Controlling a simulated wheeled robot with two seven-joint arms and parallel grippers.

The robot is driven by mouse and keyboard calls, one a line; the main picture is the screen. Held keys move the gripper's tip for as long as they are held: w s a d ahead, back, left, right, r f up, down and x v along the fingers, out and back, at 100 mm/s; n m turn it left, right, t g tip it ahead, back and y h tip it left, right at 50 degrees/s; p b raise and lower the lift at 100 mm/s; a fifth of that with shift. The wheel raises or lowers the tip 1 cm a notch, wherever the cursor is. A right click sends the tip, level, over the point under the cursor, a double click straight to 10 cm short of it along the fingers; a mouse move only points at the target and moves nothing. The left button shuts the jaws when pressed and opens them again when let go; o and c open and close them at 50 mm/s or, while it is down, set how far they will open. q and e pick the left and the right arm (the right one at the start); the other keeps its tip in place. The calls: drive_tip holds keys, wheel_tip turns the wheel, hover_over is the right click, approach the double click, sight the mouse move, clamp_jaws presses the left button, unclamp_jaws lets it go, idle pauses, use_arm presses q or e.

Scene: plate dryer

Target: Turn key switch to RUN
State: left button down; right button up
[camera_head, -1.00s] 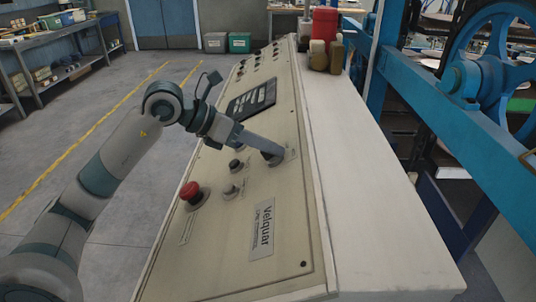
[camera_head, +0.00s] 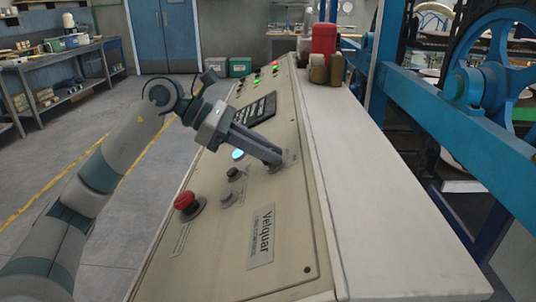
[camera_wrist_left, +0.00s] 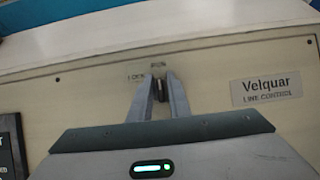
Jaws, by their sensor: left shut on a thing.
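My left gripper (camera_head: 272,160) reaches in from the left to the sloped control panel (camera_head: 225,215). Its fingertips are at the key switch, which they mostly hide in the head view. In the left wrist view the two fingers (camera_wrist_left: 159,86) close on the small dark key switch (camera_wrist_left: 158,83), with a partly covered label just above it. I cannot read which position it points to. Several indicator lamps (camera_head: 262,74) at the panel's far end are lit, and a button (camera_head: 238,154) beside my gripper glows pale blue. My right gripper is not in view.
A red mushroom button (camera_head: 185,201), a dark knob (camera_head: 233,173) and a grey knob (camera_head: 226,197) stand near my left gripper. A red canister (camera_head: 323,45) and brown bottles stand on the console's far top. Blue machinery (camera_head: 450,125) is at the right.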

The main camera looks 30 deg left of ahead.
use_arm(q)
drive_tip(key=shift+s+f, duration=0.1)
drive_tip(key=shift+f, duration=0.2)
drive_tip(key=c, duration=1.9)
unclamp_jaws()
drive_tip(key=shift+o, duration=0.2)
drive_tip(key=shift+a+r, duration=0.1)
drive_tip(key=shift+r, duration=0.15)
